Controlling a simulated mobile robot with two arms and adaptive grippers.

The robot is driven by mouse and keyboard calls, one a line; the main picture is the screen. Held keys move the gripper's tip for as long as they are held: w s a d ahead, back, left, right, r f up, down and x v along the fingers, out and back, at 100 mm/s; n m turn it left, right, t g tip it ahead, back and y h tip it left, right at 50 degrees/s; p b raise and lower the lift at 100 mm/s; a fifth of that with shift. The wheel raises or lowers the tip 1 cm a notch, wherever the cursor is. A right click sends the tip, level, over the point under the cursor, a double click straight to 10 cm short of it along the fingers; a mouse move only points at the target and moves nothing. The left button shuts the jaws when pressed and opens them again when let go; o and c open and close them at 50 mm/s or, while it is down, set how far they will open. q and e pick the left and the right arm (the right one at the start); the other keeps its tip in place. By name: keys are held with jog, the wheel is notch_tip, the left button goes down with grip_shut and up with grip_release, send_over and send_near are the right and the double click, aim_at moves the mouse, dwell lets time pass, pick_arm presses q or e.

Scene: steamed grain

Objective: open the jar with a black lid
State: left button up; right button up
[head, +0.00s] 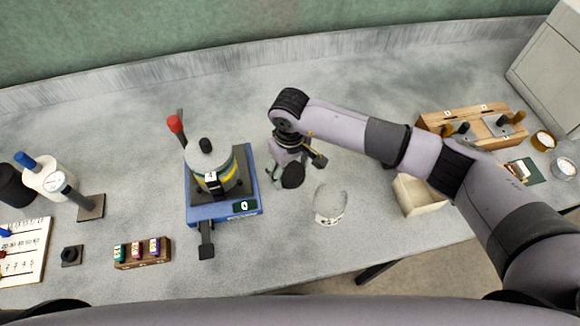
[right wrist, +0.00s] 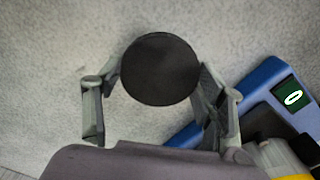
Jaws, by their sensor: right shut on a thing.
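My right gripper (head: 296,165) is shut on the lid. A clear glass jar (head: 329,203) with pale contents at its bottom stands on the table just right of and nearer than the gripper. No lid shows on this jar. My left gripper is not in view.
A blue scale (head: 225,212) bearing a grey-lidded pot (head: 210,168) stands left of the gripper. A small wooden rack (head: 143,254) lies at front left. An open cream box (head: 418,194) and a wooden holder (head: 478,122) stand to the right. The table behind the gripper is clear.

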jog(key=shift+f, duration=0.15)
jog(key=o, duration=1.3)
